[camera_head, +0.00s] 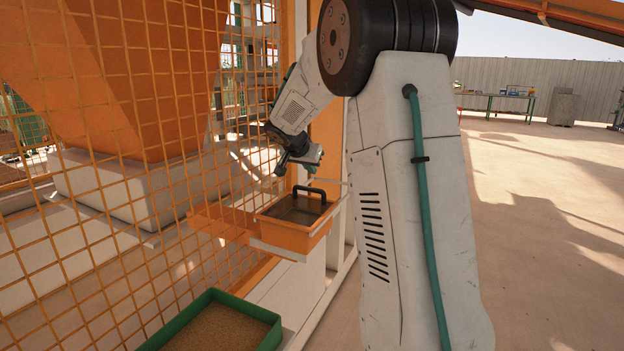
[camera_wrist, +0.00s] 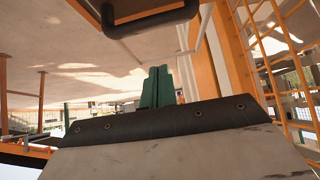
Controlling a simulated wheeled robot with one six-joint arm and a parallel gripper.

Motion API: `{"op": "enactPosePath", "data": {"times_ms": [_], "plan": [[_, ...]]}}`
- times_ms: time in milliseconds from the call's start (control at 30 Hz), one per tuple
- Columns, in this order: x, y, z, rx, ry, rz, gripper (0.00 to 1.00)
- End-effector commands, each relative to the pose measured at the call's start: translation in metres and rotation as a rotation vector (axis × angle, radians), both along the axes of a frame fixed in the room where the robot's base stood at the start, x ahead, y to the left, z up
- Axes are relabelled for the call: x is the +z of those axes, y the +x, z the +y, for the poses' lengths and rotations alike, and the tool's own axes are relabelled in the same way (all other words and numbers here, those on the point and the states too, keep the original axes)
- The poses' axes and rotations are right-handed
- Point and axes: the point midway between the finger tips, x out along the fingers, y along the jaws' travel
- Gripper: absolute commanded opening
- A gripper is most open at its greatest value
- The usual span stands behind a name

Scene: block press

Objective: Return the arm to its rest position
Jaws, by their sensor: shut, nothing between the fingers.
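My arm rises on the right of the head view and bends over to the left. My gripper (camera_head: 311,168) hangs above an orange tray with a black handle; from this view I cannot measure the gap. In the wrist view my gripper (camera_wrist: 157,88) shows as two green fingers pressed together, with nothing between them. The black handle (camera_head: 310,192) stands across the tray (camera_head: 293,238). A dark bar, which looks like that handle (camera_wrist: 150,18), crosses the top of the wrist view, apart from the fingers.
An orange mesh fence (camera_head: 150,130) stands close on the left of the arm. A green-rimmed bin (camera_head: 215,295) with brown grainy content is low in front. Open concrete floor (camera_head: 545,230) lies to the right, with a table (camera_head: 497,97) far back.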

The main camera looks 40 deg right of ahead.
Motion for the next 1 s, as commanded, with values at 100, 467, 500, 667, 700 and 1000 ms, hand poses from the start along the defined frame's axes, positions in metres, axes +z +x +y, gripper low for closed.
{"op": "enactPosePath", "data": {"times_ms": [100, 467, 500, 667, 700, 1000], "plan": [[0.017, -0.005, 0.018, 0.004, 0.000, 0.001, 0.00], [0.038, -0.012, 0.037, 0.003, 0.000, 0.003, 0.00], [0.038, -0.012, 0.037, 0.003, 0.000, 0.003, 0.00], [0.038, -0.012, 0.037, 0.013, -0.003, 0.012, 0.00], [0.038, -0.012, 0.036, 0.025, -0.008, 0.026, 0.00], [-0.006, -0.077, 0.079, 0.240, 0.097, 0.375, 0.00]]}}
